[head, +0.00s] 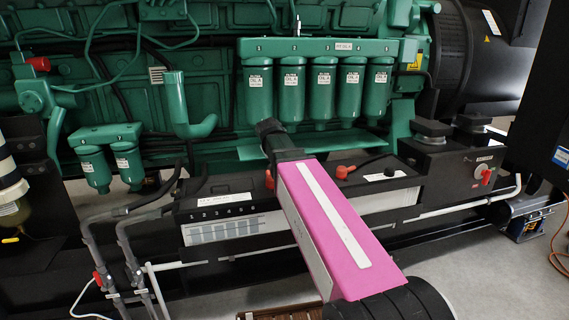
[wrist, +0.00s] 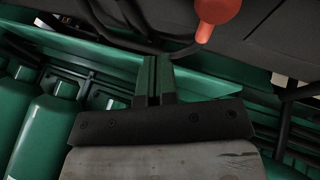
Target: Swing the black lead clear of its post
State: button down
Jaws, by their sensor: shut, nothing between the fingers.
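My gripper (wrist: 153,68) is shut and empty in the wrist view, its two dark fingers side by side. In the head view my pink arm reaches over the battery boxes and my fingers cannot be made out. A black lead (head: 369,161) arcs over the right battery (head: 404,185), near a red cap (head: 342,172). I cannot tell which end sits on its post. In the wrist view a red cap (wrist: 216,12) is above and right of my fingertips, apart from them. A thin dark cable (wrist: 185,50) curves near the fingertips; I cannot tell whether it is the black lead.
The green engine (head: 215,50) with several oil filters (head: 322,90) stands behind the batteries. Two filters (head: 127,160) hang at left. A black box with a red switch (head: 483,177) is at right. Grey pipes (head: 131,265) rise at front left. Open floor (head: 465,270) lies at right.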

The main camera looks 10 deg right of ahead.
jog(key=x, duration=0.9)
jog(key=shift+w+d+f, duration=0.15)
jog(key=shift+f, duration=0.05)
jog(key=shift+w+d+f, duration=0.1)
jog(key=shift+w+d, duration=0.1)
jog(key=shift+d, duration=0.35)
jog(key=shift+w+d+f, duration=0.1)
jog(key=shift+w+d, duration=0.1)
jog(key=shift+d, duration=0.35)
jog(key=shift+w+d+f, duration=0.15)
jog(key=shift+w+d, duration=0.1)
jog(key=shift+d, duration=0.45)
jog(key=shift+w+d+f, duration=0.1)
jog(key=shift+w+d, duration=0.1)
jog(key=shift+d, duration=0.6)
